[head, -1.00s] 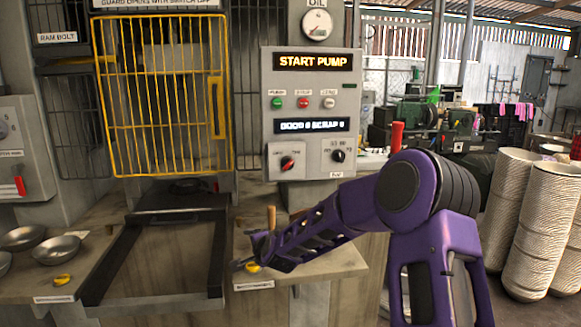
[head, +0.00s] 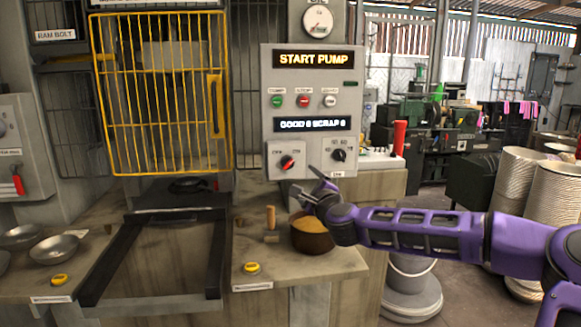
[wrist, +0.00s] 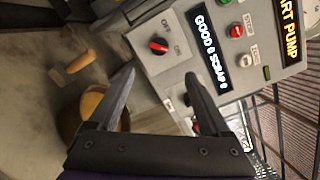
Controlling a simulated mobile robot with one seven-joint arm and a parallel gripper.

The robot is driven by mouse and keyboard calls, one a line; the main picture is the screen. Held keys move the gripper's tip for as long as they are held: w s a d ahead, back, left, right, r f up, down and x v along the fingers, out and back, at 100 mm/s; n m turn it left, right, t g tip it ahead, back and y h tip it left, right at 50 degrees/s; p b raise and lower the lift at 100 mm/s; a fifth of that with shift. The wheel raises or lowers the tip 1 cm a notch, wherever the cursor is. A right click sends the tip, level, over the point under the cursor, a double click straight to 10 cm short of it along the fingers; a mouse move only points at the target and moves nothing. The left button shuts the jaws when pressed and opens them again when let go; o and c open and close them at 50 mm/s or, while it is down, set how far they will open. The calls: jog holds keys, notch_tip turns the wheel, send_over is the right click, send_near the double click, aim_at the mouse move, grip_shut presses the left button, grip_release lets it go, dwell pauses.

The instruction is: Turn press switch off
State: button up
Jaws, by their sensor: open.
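The press switch (head: 287,162) is a red rotary knob at the lower left of the grey control panel (head: 311,85). Its OFF and ON labels flank it; its pointer appears to tilt to the upper right, and I cannot read its setting for certain. In the wrist view the red knob (wrist: 159,45) lies beyond my fingertips, roughly between them. My gripper (head: 307,184) is open and empty, below and right of the knob, apart from it. The fingers (wrist: 160,74) also spread wide in the wrist view.
A brown bowl with yellow contents (head: 311,236) stands on the counter just under my gripper. A wooden-handled tool (head: 271,224) and a yellow button (head: 251,268) are left of it. A black knob (head: 339,155) is right of the switch. The yellow guard (head: 160,95) is at left.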

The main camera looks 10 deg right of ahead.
aim_at(290, 165)
jog(key=w, duration=0.4)
jog(key=w+a+p, duration=0.1)
jog(key=w, duration=0.4)
jog(key=w+a, duration=0.1)
jog(key=w, duration=0.4)
jog(key=shift+w, duration=0.15)
jog(key=shift+d, duration=0.1)
grip_shut()
